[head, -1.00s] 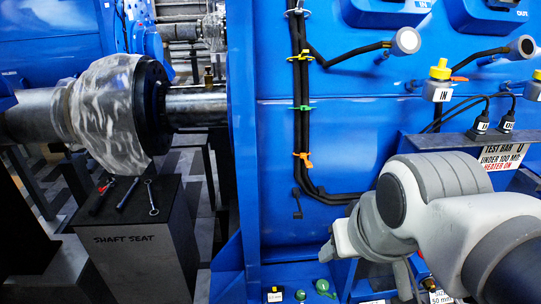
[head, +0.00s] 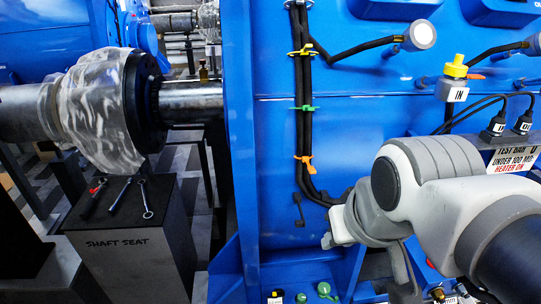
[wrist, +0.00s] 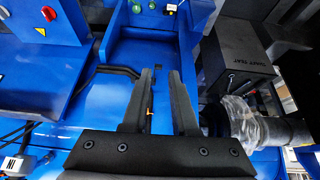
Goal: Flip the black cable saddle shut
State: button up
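The black cable saddle (head: 298,210) appears in the head view as a small dark piece on the blue panel. It hangs just left of the lower bend of the black cables (head: 306,130), apart from them and seemingly open. My gripper (wrist: 161,74) shows in the wrist view with two dark fingers apart and nothing held between them. A small dark piece, perhaps the saddle, shows between the fingertips; I cannot tell how far beyond them it is. In the head view my wrist is right of the saddle, and the fingertips cannot be made out.
Orange (head: 304,158), green (head: 304,108) and yellow (head: 301,52) clips hold the cables above. A ledge with a green knob (head: 324,288) juts out below. The shaft seat (head: 140,240) stands left. Labelled boxes and plugs (head: 497,125) are at right.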

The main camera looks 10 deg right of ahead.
jog(key=shift+w+a+r, duration=0.1)
jog(key=shift+w+r, duration=0.05)
jog(key=shift+w, duration=0.15)
jog(key=shift+c, duration=1.1)
jog(key=w+n, duration=0.1)
jog(key=w+n+g, duration=0.1)
jog(key=w+n, duration=0.1)
jog(key=w+a+n, duration=0.1)
jog(key=w, duration=0.1)
jog(key=shift+r+g+p, duration=0.3)
jog(key=shift+r+p, duration=0.1)
grip_shut()
jog(key=w+a+f+n+g+h+p, duration=0.1)
jog(key=w+a+f+n+g, duration=0.1)
jog(key=w+a+f+n, duration=0.2)
jog(key=w+a+f+n+g+h+p, duration=0.1)
jog(key=w+a+f+n+g, duration=0.1)
jog(key=w+a+f+n, duration=0.3)
jog(key=w+n, duration=0.4)
jog(key=w, duration=0.3)
jog(key=shift+f+n+h, duration=0.2)
jog(key=shift+n+h, duration=0.2)
